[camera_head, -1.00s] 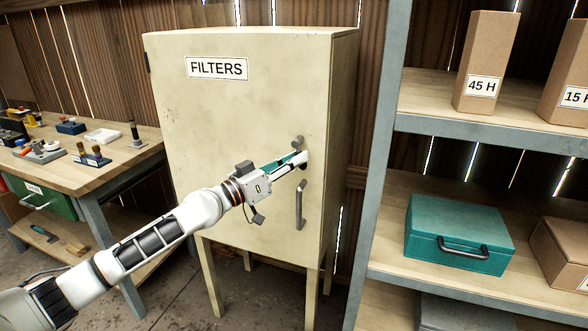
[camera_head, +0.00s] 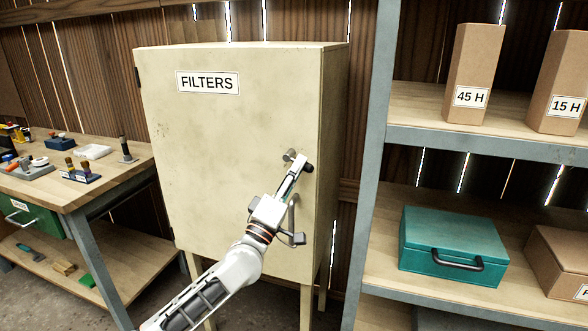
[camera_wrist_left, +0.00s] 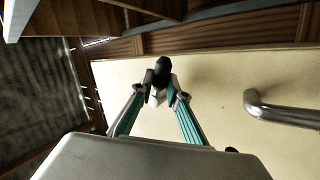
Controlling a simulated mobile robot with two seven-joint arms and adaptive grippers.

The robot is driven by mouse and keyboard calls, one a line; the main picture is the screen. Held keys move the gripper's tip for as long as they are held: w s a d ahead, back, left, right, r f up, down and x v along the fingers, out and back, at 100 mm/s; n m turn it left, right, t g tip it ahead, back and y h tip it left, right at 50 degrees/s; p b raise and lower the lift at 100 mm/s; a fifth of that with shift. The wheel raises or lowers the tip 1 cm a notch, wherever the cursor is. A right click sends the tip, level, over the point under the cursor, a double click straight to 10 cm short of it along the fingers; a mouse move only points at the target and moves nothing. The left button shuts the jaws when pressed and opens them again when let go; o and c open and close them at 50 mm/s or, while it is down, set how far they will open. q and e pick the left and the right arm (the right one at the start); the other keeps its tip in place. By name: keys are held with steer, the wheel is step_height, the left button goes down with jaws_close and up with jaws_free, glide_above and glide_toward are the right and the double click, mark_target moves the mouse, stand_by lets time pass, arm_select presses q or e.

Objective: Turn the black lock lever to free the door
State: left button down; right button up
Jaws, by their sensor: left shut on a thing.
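The cream cabinet with the FILTERS label has a closed door (camera_head: 215,140). The lock lever (camera_head: 308,168) sits high on the door's right side; its grey pivot shows, and its black end slants down and to the right. My left gripper (camera_head: 300,168) reaches it from below and is shut on the lever, hiding part of it. In the left wrist view, the black lever end (camera_wrist_left: 162,70) lies between the fingertips (camera_wrist_left: 160,92). The grey door handle (camera_head: 291,218) is just below, partly behind my gripper. My right gripper is not in view.
A shelf rack (camera_head: 375,165) stands close on the right, with cardboard boxes and a teal case (camera_head: 455,243). A workbench (camera_head: 110,175) with small tools stands on the left. In the left wrist view, the door handle (camera_wrist_left: 285,112) is right of the fingers.

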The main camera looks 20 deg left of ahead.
arm_select(q)
steer(key=n+y, duration=0.1)
steer(key=n, duration=0.1)
steer(key=n+t+y+p, duration=0.1)
steer(key=n+y, duration=0.1)
steer(key=n, duration=0.1)
steer(key=r+n+y, duration=0.1)
steer(key=n+y, duration=0.1)
steer(key=shift+d+r, duration=0.1)
steer(key=shift+d, duration=0.2)
steer(key=shift+n+y+p, duration=0.3)
steer(key=shift+n+y, duration=0.3)
steer(key=c, duration=1.9)
jaws_free()
steer(key=v, duration=1.2)
steer(key=shift+w, duration=0.1)
